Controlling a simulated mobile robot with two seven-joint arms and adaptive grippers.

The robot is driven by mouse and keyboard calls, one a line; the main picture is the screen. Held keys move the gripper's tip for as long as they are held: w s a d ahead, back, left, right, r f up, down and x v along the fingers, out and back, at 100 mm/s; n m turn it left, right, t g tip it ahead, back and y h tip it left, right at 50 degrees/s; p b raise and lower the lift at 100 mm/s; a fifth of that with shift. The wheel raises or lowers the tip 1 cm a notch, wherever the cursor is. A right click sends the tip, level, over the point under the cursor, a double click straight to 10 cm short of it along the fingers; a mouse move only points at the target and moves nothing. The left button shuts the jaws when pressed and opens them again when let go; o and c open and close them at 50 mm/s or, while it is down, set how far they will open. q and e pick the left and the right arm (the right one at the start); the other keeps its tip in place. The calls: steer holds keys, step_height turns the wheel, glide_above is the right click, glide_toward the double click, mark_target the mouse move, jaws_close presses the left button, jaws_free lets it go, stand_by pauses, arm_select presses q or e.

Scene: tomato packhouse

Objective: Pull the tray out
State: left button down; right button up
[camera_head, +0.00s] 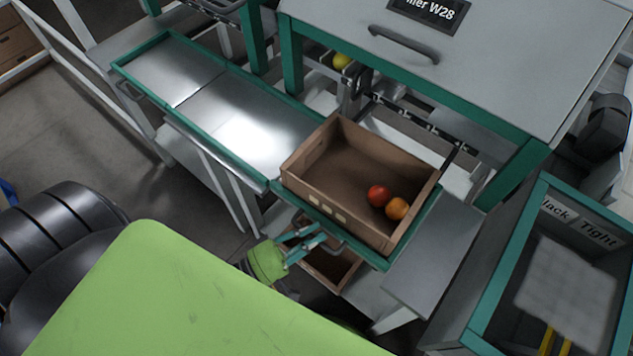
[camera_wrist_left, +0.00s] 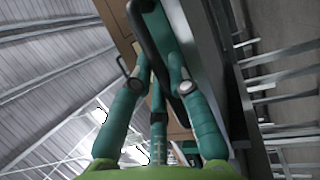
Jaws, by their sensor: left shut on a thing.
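The tray (camera_head: 362,254) has a teal rim and carries a brown crate (camera_head: 300,190) at the right end of a row of metal surfaces in the head view. A red tomato (camera_head: 378,195) and an orange one (camera_head: 397,208) lie in the crate. My left gripper (camera_head: 318,241) is at the tray's front side, just below the crate. Its teal fingers are shut on the dark tray handle, part of which they hide. In the left wrist view the handle (camera_wrist_left: 146,38) runs between the fingers. My right gripper is in neither view.
Shiny metal panels (camera_head: 250,125) in teal rims extend to the left. A grey-topped machine (camera_head: 480,60) with a handle stands behind. Another brown crate (camera_head: 335,272) sits below the tray. A teal-rimmed bin (camera_head: 480,290) stands at the right. Floor shows at the left.

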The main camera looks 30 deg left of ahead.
arm_select(q)
steer(key=c, duration=1.1)
jaws_free()
steer(key=shift+c, duration=0.2)
steer(key=v, duration=1.2)
